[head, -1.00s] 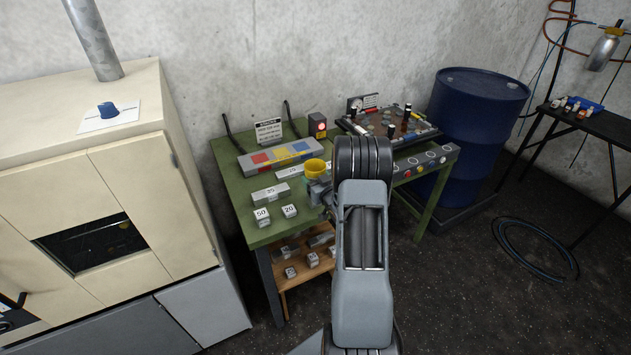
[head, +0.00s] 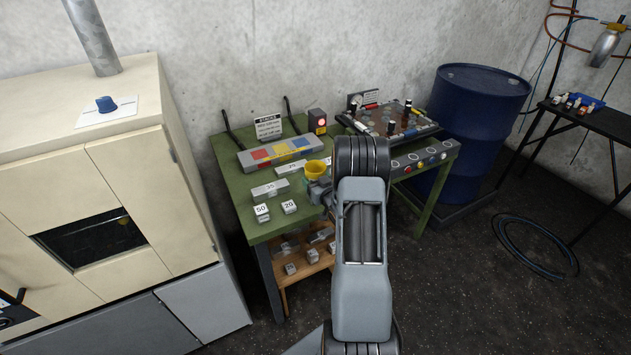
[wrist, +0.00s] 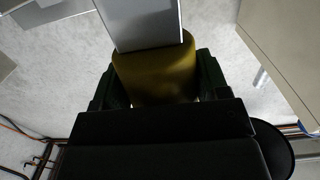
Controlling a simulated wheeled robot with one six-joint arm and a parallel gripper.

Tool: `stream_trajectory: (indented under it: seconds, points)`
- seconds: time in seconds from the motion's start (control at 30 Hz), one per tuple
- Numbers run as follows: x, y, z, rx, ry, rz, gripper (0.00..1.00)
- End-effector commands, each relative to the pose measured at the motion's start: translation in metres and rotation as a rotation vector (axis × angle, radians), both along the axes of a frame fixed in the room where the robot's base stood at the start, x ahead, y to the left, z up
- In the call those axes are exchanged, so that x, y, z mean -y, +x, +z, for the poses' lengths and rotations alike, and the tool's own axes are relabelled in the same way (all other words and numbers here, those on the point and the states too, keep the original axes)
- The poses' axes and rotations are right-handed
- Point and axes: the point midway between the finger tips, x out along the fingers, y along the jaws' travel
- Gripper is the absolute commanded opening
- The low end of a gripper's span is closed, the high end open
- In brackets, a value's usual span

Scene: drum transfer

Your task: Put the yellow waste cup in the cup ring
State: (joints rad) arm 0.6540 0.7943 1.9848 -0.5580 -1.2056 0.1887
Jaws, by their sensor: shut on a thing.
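The yellow waste cup (head: 316,169) is at my gripper (head: 319,186), over the right part of the green workbench in the head view. In the wrist view the cup (wrist: 155,80) sits between the two dark fingers of my gripper (wrist: 154,88), which is shut on it. A grey slab (wrist: 145,25) overlaps the cup's upper edge in that view; I cannot tell whether they touch. My arm hides part of the bench behind and below the gripper. I cannot make out the cup ring with certainty in either view.
The green bench (head: 238,205) holds a panel with coloured squares (head: 275,153), numbered grey blocks (head: 270,189) and a red-lit box (head: 317,121). A tray of small parts (head: 395,122) stands behind my arm. A blue drum (head: 470,135) is to the right, a beige cabinet (head: 130,180) left.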

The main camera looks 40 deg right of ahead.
Motion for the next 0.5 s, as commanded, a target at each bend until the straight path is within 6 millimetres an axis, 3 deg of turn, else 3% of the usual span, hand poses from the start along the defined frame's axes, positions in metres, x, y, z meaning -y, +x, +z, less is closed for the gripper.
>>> stream_trajectory:
  seconds: [0.3,0.5]
  points:
    - [0.0000,0.0000,-0.0002,0.000,0.000,0.000,0.94]
    - [0.0000,-0.0001,0.0001,0.000,0.000,0.000,0.94]
